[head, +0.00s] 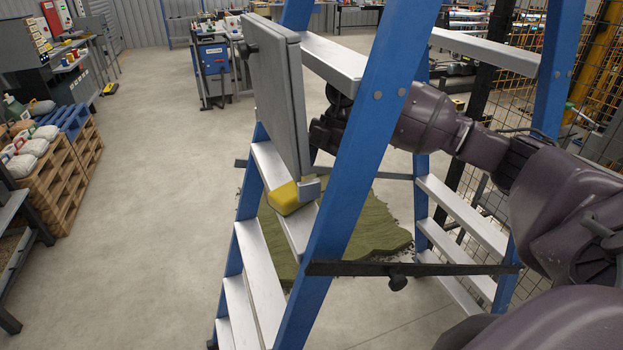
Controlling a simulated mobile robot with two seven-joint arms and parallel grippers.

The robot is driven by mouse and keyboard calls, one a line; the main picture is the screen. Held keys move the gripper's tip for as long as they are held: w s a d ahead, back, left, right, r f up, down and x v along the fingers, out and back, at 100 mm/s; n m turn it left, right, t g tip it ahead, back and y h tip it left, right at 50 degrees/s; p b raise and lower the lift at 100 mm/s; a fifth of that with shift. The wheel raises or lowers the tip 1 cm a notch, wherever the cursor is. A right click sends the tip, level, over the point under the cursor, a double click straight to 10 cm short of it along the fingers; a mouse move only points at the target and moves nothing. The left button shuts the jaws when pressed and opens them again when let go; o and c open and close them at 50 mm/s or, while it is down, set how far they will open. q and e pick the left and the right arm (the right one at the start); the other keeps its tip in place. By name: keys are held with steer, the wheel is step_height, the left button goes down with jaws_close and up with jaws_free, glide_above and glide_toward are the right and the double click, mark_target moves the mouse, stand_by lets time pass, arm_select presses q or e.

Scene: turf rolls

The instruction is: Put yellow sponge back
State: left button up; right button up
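The yellow sponge (284,199) shows at a white step (268,163) of the blue stepladder (345,190), just below the lower edge of an upright grey panel (272,95). A small grey piece touches or overlaps the sponge's right side; I cannot tell whether it is a finger or a bracket. My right arm comes in from the right through the ladder, and its dark wrist end (328,132) is behind the panel and blue rail. The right fingers are not clearly visible, so their grip is unclear. My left gripper is out of view.
Green turf (372,228) lies on the floor behind the ladder. Wooden pallets (62,165) with bags stand at left. A mesh fence is at right. The floor left of the ladder is clear.

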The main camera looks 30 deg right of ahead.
steer(key=w+d+b, duration=0.1)
steer(key=d, duration=0.7)
steer(key=shift+w+d+b, duration=0.2)
steer(key=shift+d+b, duration=0.15)
steer(key=shift+s, duration=0.1)
